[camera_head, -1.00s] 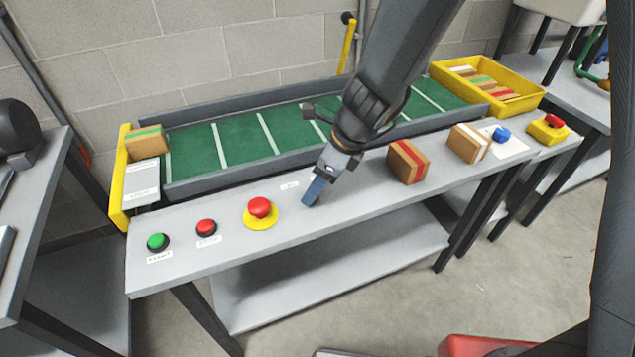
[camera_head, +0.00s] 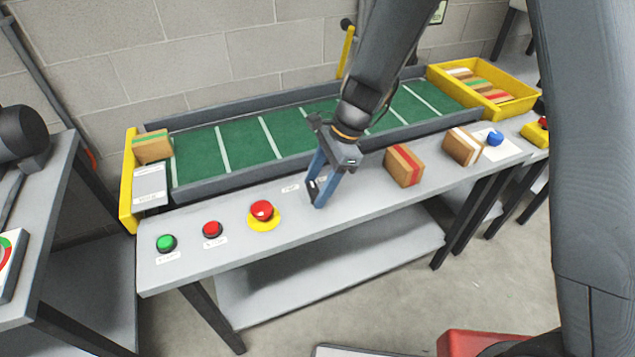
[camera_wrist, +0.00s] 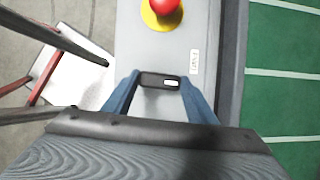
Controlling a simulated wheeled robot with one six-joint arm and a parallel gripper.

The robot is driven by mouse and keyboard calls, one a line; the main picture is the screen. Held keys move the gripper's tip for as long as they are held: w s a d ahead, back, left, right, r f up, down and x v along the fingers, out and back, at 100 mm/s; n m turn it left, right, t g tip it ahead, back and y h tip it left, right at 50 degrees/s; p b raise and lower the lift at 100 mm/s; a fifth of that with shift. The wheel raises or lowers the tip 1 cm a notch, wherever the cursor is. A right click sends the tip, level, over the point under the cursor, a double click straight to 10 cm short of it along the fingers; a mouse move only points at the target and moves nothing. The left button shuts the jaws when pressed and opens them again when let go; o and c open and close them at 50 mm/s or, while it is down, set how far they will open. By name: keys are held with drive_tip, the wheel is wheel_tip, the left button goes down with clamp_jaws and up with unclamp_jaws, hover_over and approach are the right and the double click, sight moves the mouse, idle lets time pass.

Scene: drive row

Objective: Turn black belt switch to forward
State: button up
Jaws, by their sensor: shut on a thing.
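The black belt switch (camera_wrist: 150,79) is a dark knob with a white mark, on the grey bench front. In the wrist view it lies between the tips of my gripper's blue fingers (camera_wrist: 160,88). My gripper (camera_head: 316,192) is shut on the switch, with a finger on each side. In the head view the fingers point down to the bench top, and the switch is mostly hidden by them. A small white label (camera_wrist: 194,62) lies beside the switch; its text is too small to read surely.
A red mushroom button on a yellow base (camera_head: 262,211), a red button (camera_head: 212,229) and a green button (camera_head: 166,242) are left of my gripper. A cardboard box with a red stripe (camera_head: 404,166) stands close right. The green conveyor (camera_head: 244,146) runs behind, its grey rail nearby.

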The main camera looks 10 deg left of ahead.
drive_tip(key=n, duration=0.2)
drive_tip(key=n+g+h+p, duration=0.1)
drive_tip(key=n, duration=0.2)
drive_tip(key=shift+w+a+n+g, duration=0.15)
drive_tip(key=shift+w+n+g, duration=0.05)
drive_tip(key=shift+n+g, duration=0.1)
drive_tip(key=shift+a+n+g+h, duration=0.15)
drive_tip(key=shift+n+h, duration=0.35)
drive_tip(key=shift+n, duration=0.55)
drive_tip(key=shift+d+n+g+h, duration=0.15)
drive_tip(key=shift+n+h, duration=0.35)
drive_tip(key=shift+n, duration=0.55)
drive_tip(key=shift+a, duration=0.1)
drive_tip(key=o, duration=1.1)
drive_tip(key=shift+c, duration=0.2)
drive_tip(key=shift+w+r, duration=0.1)
drive_tip(key=b+v, duration=0.2)
drive_tip(key=v, duration=0.5)
drive_tip(key=shift+r, duration=0.25)
drive_tip(key=shift+w, duration=0.15)
